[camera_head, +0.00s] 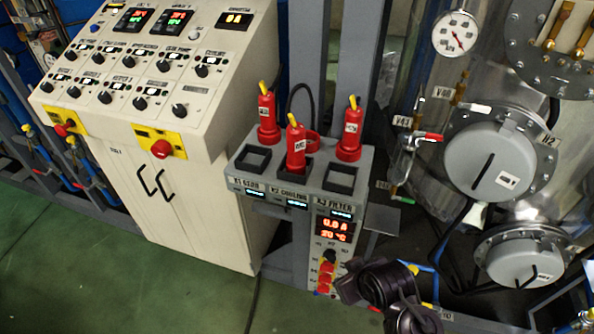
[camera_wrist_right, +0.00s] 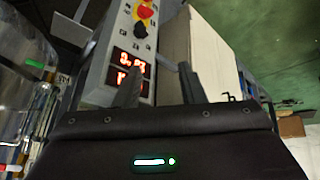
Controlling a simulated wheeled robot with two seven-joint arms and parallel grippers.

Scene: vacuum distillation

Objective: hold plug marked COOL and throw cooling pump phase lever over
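Three red plugs with yellow tops stand on a grey pump unit (camera_head: 245,185): left (camera_head: 267,118), middle (camera_head: 296,150) and right (camera_head: 350,132). Their white labels are too small to read surely, so I cannot tell which says COOL. The middle plug stands at the middle socket; the left socket (camera_head: 253,158) and right socket (camera_head: 340,179) look empty. A black knob (camera_head: 330,257) and red controls sit below the display; the wrist view shows a red-and-yellow knob (camera_wrist_right: 145,13). My right gripper (camera_head: 342,282) is open and empty beside this panel; its fingers (camera_wrist_right: 160,75) are apart. My left gripper is out of view.
A cream control console (camera_head: 185,70) with knobs and red stop buttons stands left of the unit. Steel vessels (camera_head: 490,160) with valves and pipes are at the right. A grey post (camera_head: 352,60) rises behind the plugs. Green floor (camera_head: 130,285) is clear at the front left.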

